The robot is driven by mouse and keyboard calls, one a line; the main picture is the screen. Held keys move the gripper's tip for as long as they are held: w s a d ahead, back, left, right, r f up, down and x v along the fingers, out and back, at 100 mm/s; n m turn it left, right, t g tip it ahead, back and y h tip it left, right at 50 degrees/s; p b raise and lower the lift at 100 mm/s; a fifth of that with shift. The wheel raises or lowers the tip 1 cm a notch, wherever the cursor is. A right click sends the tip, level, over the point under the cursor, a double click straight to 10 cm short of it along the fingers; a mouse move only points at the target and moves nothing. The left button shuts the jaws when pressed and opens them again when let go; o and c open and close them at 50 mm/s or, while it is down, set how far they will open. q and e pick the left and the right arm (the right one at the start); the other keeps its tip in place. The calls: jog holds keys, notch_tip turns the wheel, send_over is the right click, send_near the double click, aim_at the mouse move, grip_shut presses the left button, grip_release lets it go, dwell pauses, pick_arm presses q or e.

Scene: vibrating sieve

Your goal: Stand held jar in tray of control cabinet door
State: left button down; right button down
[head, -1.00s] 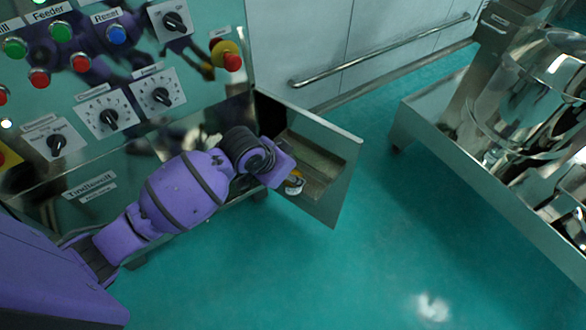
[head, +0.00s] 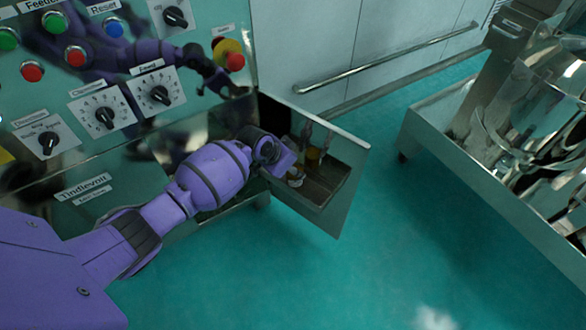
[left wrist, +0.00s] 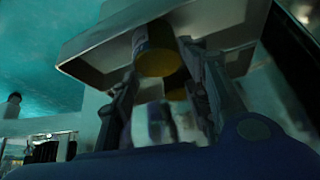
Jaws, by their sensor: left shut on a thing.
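My left gripper (head: 290,160) reaches in from the left to the small tray (head: 328,198) on the open control cabinet door (head: 345,185). In the left wrist view the jar (left wrist: 157,52) shows a yellow round end between the two fingertips (left wrist: 160,65), close to the tray's pale rim (left wrist: 85,62). I cannot tell whether the jar touches the tray floor. My wrist hides part of the tray. My right gripper is out of view.
The cabinet front (head: 190,110) has knobs and coloured buttons just left of the tray. A second yellow shape (head: 313,155) by the door looks like a reflection. A steel machine (head: 530,110) stands at the right. Green floor (head: 350,280) lies clear below.

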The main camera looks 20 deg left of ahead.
pick_arm(q)
jog(key=shift+f, duration=0.2)
jog(key=c, duration=1)
grip_release()
jog(key=shift+f, duration=0.1)
jog(key=shift+r, duration=0.25)
jog(key=p+v, duration=0.3)
jog(key=v, duration=0.9)
jog(key=shift+s+f, duration=0.1)
